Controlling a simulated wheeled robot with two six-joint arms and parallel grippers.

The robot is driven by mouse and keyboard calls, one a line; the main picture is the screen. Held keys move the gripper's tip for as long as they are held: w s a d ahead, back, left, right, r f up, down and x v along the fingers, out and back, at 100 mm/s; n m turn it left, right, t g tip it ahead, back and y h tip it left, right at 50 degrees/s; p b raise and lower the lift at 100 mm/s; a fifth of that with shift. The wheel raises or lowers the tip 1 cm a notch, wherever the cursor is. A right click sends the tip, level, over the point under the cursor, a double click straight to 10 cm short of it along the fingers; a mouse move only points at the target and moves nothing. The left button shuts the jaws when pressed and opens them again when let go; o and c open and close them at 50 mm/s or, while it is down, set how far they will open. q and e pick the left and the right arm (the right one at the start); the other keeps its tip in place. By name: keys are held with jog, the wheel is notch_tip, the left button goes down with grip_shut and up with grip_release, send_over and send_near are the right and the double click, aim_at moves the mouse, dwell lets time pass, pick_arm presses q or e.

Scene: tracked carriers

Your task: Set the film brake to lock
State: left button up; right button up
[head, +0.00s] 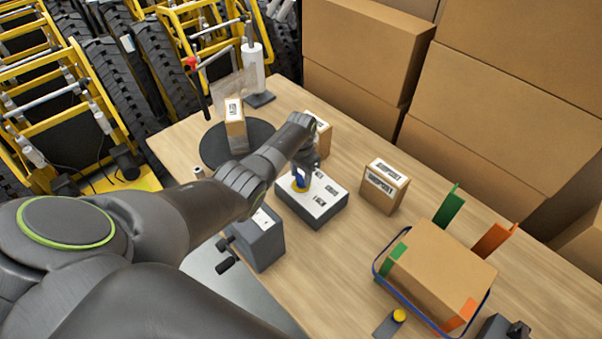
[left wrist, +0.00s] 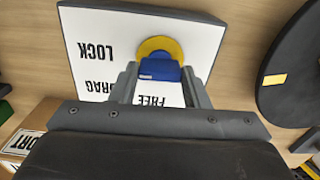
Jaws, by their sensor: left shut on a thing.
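The film brake (head: 329,207) is a dark box with a white top on the table, marked LOCK, DRAG and FREE in the left wrist view (left wrist: 205,35). Its blue knob (left wrist: 159,71) sits on a yellow disc (left wrist: 157,46). My left gripper (head: 303,178) reaches down onto the box. In the left wrist view its fingers (left wrist: 160,82) are shut on the blue knob, one on each side. The knob extends from the disc toward the FREE mark; its exact setting is partly hidden by the fingers. My right gripper is not in view.
A dark round turntable (head: 212,147) with a small carton (head: 235,128) stands behind and left. Small cartons (head: 384,187) stand nearby. A grey box with black knobs (head: 262,240) is in front. A large carton (head: 440,265) in a blue frame lies at right.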

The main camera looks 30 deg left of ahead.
aim_at(301, 176)
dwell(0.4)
pick_arm(q)
jog(key=o, duration=1)
jog(key=shift+r, duration=0.1)
jog(key=shift+r, duration=0.55)
notch_tip(301, 176, up, 16)
jog(key=shift+r+b, duration=0.1)
jog(key=shift+b, duration=0.8)
